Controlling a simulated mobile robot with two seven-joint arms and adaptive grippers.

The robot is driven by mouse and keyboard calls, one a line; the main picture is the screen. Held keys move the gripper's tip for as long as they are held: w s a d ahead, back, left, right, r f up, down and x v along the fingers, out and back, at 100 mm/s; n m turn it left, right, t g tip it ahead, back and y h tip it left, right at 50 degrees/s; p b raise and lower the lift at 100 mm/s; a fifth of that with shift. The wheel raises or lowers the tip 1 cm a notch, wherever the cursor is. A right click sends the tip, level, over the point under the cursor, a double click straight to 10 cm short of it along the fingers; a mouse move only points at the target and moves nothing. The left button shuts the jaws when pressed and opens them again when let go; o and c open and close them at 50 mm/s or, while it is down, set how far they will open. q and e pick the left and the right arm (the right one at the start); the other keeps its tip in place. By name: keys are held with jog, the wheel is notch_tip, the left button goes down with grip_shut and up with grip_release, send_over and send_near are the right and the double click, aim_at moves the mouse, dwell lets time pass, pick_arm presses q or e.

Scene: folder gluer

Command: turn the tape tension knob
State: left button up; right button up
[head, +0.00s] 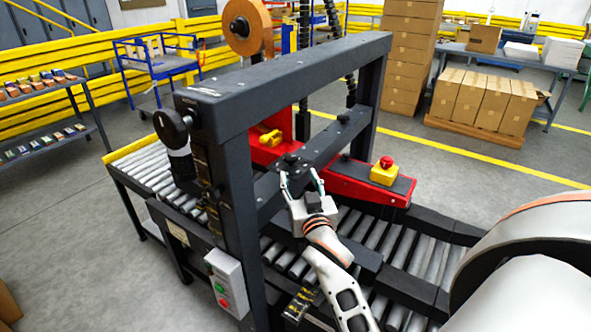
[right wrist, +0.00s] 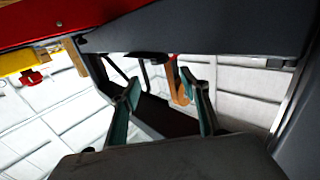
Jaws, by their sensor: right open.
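My right gripper (head: 302,174) reaches up over the roller conveyor, with its fingers apart and nothing between them. A small black knob (head: 291,159) sits on the dark crossbar just beyond the fingertips; I cannot tell whether they touch it. Another small black knob (head: 343,118) is farther along that bar. I cannot tell for sure which is the tape tension knob. In the right wrist view, the open fingers (right wrist: 163,92) point toward a dark beam, with an orange-brown strip (right wrist: 181,82) beyond them. My left gripper is not in view.
The dark machine frame (head: 270,85) stands over the conveyor rollers (head: 147,165). A black handwheel (head: 172,122) is on its left post, and a tape roll (head: 258,28) is above. A red emergency button (head: 386,162) sits right of my gripper. A control box (head: 226,283) is at the front.

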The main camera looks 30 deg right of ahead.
jog(key=shift+v, duration=1.1)
jog(key=s+a+f+n+g+y, duration=0.1)
jog(key=s+f+n+g, duration=0.45)
jog(key=s+f, duration=0.5)
jog(key=s+a+f+n+g+y, duration=0.1)
jog(key=s+f+n+g, duration=0.3)
jog(key=s+f+n, duration=0.65)
jog(key=a+f+m+t+y, duration=0.3)
jog(key=a+f+m+y, duration=0.4)
jog(key=a+f, duration=0.4)
jog(key=a, duration=0.4)
jog(key=shift+a+f+t+y, duration=0.25)
jog(key=shift+t+y, duration=0.05)
jog(key=shift+t, duration=0.05)
